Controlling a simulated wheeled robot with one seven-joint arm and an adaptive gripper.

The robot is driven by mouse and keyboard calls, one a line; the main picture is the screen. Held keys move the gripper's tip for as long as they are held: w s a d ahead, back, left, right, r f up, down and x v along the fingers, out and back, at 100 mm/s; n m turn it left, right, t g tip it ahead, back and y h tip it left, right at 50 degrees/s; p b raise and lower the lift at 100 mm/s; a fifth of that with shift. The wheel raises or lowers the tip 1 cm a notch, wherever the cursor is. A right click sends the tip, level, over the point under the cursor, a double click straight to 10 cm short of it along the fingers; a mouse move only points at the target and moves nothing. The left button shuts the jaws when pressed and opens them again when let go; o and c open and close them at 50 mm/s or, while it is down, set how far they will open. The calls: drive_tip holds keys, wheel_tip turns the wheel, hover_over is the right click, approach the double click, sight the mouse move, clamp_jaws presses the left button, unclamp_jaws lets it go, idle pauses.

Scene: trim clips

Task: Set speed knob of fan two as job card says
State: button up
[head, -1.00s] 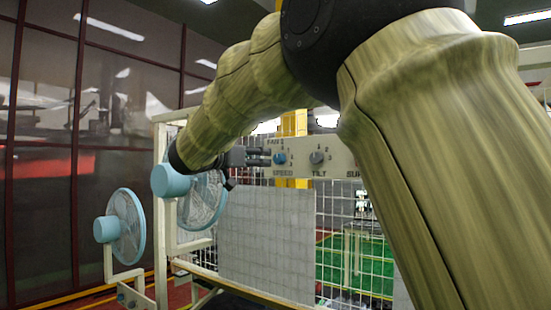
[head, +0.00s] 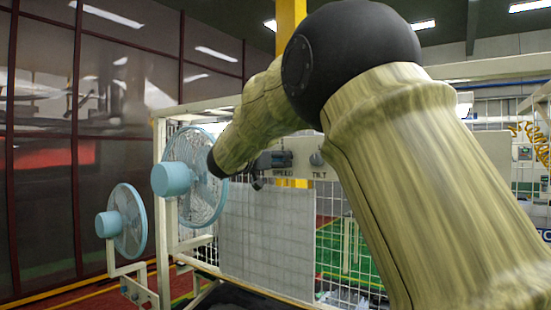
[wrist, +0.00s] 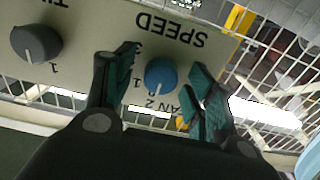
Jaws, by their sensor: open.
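The blue speed knob (wrist: 160,75) sits on a beige panel (wrist: 105,25) in the wrist view, under upside-down lettering SPEED and partly covered FAN 2. My gripper (wrist: 163,62) is open, with one dark green finger on each side of the knob. I cannot tell whether the fingers touch it. In the head view my gripper (head: 275,160) is in front of the panel and hides the knob. No job card can be made out.
A grey tilt knob (wrist: 36,43) sits on the same panel, left of the gripper in the wrist view, and shows in the head view (head: 317,158). Two light-blue fans, one larger (head: 175,180) and one smaller (head: 125,222), stand at the left. A wire mesh fence surrounds the panel.

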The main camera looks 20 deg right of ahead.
drive_tip(key=c, duration=1.1)
drive_tip(key=shift+o, duration=0.2)
drive_tip(key=shift+f, duration=0.1)
drive_tip(key=shift+m+b, duration=0.3)
drive_tip(key=shift+w+f+m+b, duration=0.1)
drive_tip(key=shift+f+m+b, duration=0.05)
drive_tip(key=shift+m+b, duration=7)
drive_tip(key=shift+m, duration=0.55)
